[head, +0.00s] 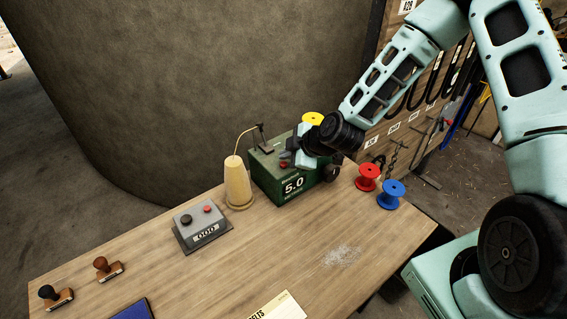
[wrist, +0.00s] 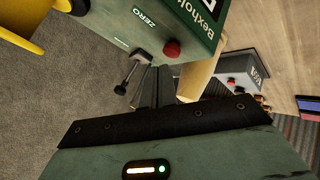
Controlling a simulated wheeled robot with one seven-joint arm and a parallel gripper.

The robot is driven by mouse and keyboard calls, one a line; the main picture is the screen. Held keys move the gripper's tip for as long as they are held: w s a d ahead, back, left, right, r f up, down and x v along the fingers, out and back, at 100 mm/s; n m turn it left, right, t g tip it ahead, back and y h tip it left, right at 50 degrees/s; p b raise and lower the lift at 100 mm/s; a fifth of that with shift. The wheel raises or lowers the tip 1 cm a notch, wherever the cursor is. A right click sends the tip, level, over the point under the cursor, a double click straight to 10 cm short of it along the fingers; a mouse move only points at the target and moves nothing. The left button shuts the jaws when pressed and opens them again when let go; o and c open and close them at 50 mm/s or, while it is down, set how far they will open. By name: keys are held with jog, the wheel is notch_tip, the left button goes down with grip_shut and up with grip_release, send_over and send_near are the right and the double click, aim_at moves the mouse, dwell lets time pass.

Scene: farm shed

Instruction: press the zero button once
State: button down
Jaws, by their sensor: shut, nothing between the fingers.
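The green machine (head: 283,193) stands at the back of the wooden bench, with 5.0 on its front display. In the wrist view, its green body (wrist: 205,25) carries a ZERO label (wrist: 143,18) and a red button (wrist: 172,50). The red button also shows on top in the head view (head: 283,165). My gripper (head: 286,154) is over the machine's top, close to the red button. In the wrist view, my gripper's dark fingers (wrist: 149,88) are together and empty, with the red button just beyond and to the right of them. I cannot tell whether they touch anything.
A black thread guide (head: 260,135) rises at the machine's back left, beside a cream cone (head: 237,185). A grey box (head: 201,225) with a black and a red button and a 000 counter stands to the left. Red (head: 368,177) and blue (head: 391,194) spools stand right.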

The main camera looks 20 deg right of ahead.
jog(key=shift+f, duration=0.1)
jog(key=shift+f+b, duration=0.35)
jog(key=shift+b, duration=0.15)
jog(key=shift+f+b, duration=0.45)
jog(key=shift+b, duration=0.05)
dwell(0.5)
jog(key=shift+r, duration=0.15)
jog(key=shift+r+p, duration=0.55)
jog(key=shift+r, duration=0.2)
notch_tip(320, 180, up, 5)
jog(key=p, duration=0.3)
dwell(0.4)
dwell(0.7)
